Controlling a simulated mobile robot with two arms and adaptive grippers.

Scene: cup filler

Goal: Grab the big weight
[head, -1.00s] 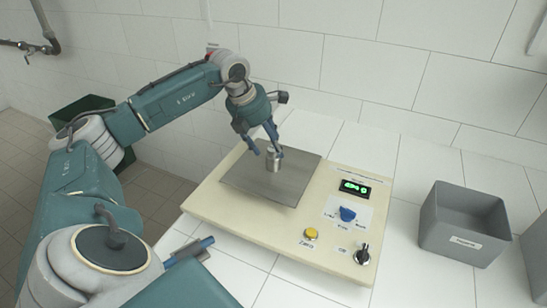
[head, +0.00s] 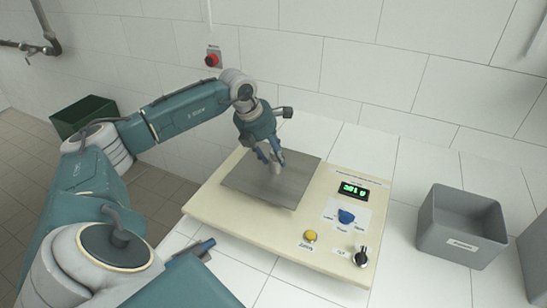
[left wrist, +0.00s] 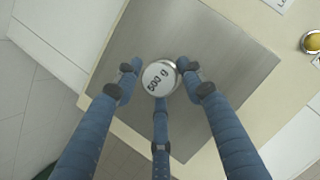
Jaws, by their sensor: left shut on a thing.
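The big weight is a silver metal cylinder (left wrist: 160,78) with a white top marked "500 g" in the left wrist view. In the head view it is partly hidden between the fingers of my left gripper (head: 272,160), over the metal plate (head: 248,187) of the scale. My left gripper is shut on the weight, its three fingers around the sides. I cannot tell whether the weight still touches the plate. A blue finger, likely of my right gripper (head: 192,252), shows at lower left; the rest is hidden.
The cream scale base (head: 225,217) has a green lit display (head: 353,190), a blue knob (head: 346,216), a yellow button (head: 310,236) and a black knob (head: 361,256). A grey bin (head: 462,228) stands at right. A red button (head: 212,60) is on the wall.

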